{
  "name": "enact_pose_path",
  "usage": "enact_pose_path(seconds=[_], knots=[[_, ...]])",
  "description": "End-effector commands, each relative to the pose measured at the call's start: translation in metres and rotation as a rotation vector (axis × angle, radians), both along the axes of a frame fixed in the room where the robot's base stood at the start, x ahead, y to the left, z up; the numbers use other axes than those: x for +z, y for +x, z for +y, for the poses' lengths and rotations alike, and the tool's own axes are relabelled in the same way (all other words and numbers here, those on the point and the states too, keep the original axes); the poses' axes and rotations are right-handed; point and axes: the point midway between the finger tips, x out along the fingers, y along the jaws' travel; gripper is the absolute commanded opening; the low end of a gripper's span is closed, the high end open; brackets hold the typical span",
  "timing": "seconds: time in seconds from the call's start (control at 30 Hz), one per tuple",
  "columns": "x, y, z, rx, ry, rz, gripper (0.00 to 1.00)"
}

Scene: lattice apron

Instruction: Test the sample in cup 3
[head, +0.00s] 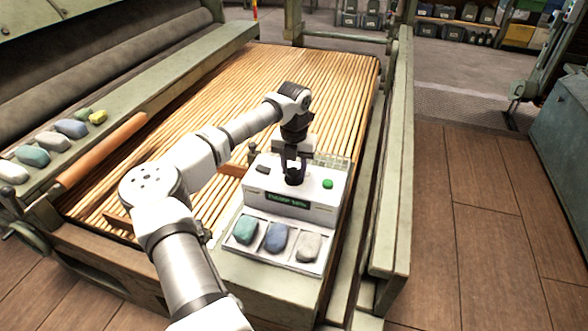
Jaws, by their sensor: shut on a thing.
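A white tester box (290,210) with a green label stands on the near right part of the slatted bed. My gripper (294,173) points down over the box top, its fingers shut on a small dark piece (294,180) at or in the top; I cannot tell whether it is seated or lifted. A green button (328,184) is right of it. A tray (276,257) at the box front has three compartments, holding a green lump (245,229), a blue lump (276,237) and a pale grey lump (308,246). No cup numbers are readable.
A small dark patch (263,169) is on the box top, left of my gripper. Several coloured lumps (70,128) lie on the left ledge. A green rail (395,170) runs along the right; wooden floor (470,230) beyond is clear.

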Motion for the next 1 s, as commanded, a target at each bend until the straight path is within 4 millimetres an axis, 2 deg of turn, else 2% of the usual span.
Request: enact_pose_path(seconds=[0.3,0.7,0.73,0.87,1.0], knots=[[0.0014,0.0016,0.0,-0.072,-0.001,-0.006,0.13],[0.0018,0.0015,-0.0001,-0.078,-0.001,-0.007,0.13],[0.0018,0.0015,-0.0001,-0.077,-0.001,-0.007,0.4],[0.0013,0.0011,-0.0001,-0.077,-0.001,-0.005,0.57],[0.0009,0.0008,-0.0001,-0.077,-0.001,-0.003,0.58]])
